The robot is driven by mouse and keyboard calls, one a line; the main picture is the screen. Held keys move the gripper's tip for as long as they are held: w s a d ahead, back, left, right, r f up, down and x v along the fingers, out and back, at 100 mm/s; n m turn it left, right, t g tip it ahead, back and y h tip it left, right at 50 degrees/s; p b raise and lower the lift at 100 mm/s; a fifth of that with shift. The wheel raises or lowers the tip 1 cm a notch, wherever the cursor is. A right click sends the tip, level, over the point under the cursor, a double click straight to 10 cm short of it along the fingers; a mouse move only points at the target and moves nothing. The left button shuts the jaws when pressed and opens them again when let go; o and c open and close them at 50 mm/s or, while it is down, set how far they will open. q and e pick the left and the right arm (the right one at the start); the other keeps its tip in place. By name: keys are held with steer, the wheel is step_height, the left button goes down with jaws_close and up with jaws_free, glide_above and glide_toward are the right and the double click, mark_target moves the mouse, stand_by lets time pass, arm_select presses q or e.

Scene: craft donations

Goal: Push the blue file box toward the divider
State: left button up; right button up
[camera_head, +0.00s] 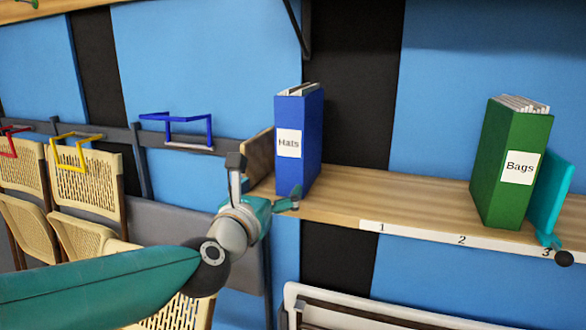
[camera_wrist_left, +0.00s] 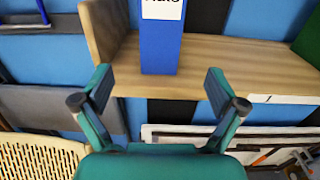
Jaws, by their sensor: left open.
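The blue file box (camera_head: 299,138), labelled "Hats", stands upright near the left end of the wooden shelf. Its lower front shows in the left wrist view (camera_wrist_left: 160,46). A teal upright panel (camera_head: 550,192) with a black knob at its foot, apparently the divider, stands at the right beside the green box. My left gripper (camera_head: 263,180) is open and empty in front of the blue box, at about its foot. In the left wrist view its fingers (camera_wrist_left: 159,88) are spread to either side of the box. My right gripper is not in view.
A green file box (camera_head: 512,165), labelled "Bags", stands left of the teal panel. The wooden shelf (camera_head: 400,197) is bare between the boxes, with numbers 1 to 3 on its front edge. A wooden end board (camera_head: 258,155) is left of the blue box. Folded chairs hang at left.

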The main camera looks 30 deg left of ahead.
mark_target(301, 171)
arm_select(q)
steer(key=p+x, duration=0.1)
steer(key=x, duration=0.6)
steer(key=shift+p, duration=0.35)
steer(key=x, duration=0.2)
steer(key=b+x, duration=0.1)
steer(key=x, duration=0.2)
steer(key=shift+w+f+b, duration=0.25)
steer(key=shift+b, duration=0.05)
steer(key=shift+w+a+r, duration=0.15)
steer(key=shift+w, duration=0.4)
steer(key=shift+c, duration=0.4)
